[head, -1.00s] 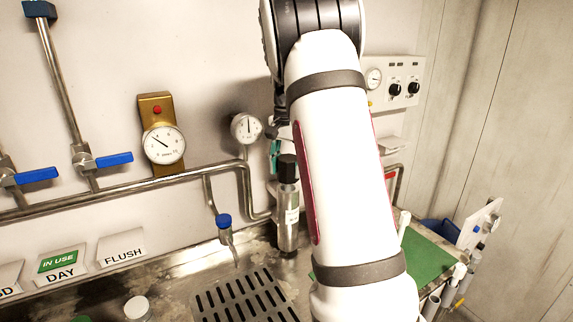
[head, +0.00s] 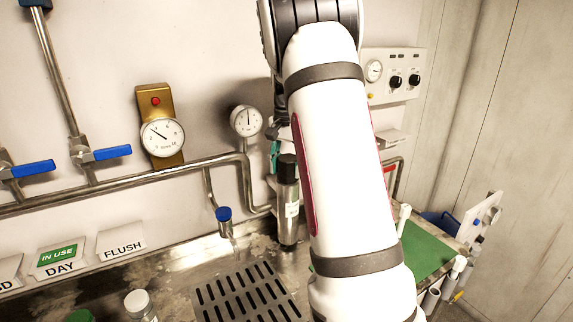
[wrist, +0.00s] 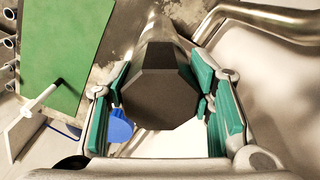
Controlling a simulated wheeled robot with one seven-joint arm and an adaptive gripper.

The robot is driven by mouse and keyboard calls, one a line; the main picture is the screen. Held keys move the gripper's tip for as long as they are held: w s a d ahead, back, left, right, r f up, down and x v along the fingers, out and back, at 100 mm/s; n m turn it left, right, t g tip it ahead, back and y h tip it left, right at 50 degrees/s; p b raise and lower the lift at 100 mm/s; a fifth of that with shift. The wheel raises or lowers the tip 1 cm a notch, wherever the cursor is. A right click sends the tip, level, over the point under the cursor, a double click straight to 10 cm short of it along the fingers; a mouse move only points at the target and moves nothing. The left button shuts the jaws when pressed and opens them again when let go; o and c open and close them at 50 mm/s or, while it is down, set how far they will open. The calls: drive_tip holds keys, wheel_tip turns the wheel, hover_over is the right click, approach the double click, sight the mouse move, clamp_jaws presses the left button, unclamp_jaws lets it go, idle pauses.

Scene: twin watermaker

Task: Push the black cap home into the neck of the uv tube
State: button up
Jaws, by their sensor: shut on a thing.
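The uv tube (head: 289,220) stands upright as a silver cylinder with a pale label, left of my arm in the head view. The black cap (head: 287,169) is at its top, in line with the tube; I cannot tell how deep it sits in the neck. In the wrist view the cap (wrist: 160,98) shows as a dark faceted block, with the tube (wrist: 160,32) beyond it. The teal pads of my gripper (wrist: 160,100) are on both sides of the cap, shut on it. In the head view my arm hides most of my gripper.
Behind the tube run a metal pipe (head: 150,183) and a gauge (head: 246,120) on the wall. A blue-topped tap (head: 224,214) stands to the left, above a slotted drain grate (head: 245,296). A green mat (head: 428,252) lies to the right, beside several white pipes.

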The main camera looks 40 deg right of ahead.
drive_tip(key=shift+f, duration=0.25)
drive_tip(key=o, duration=1)
wheel_tip(320, 180, up, 12)
drive_tip(key=shift+s, duration=0.15)
idle(0.3)
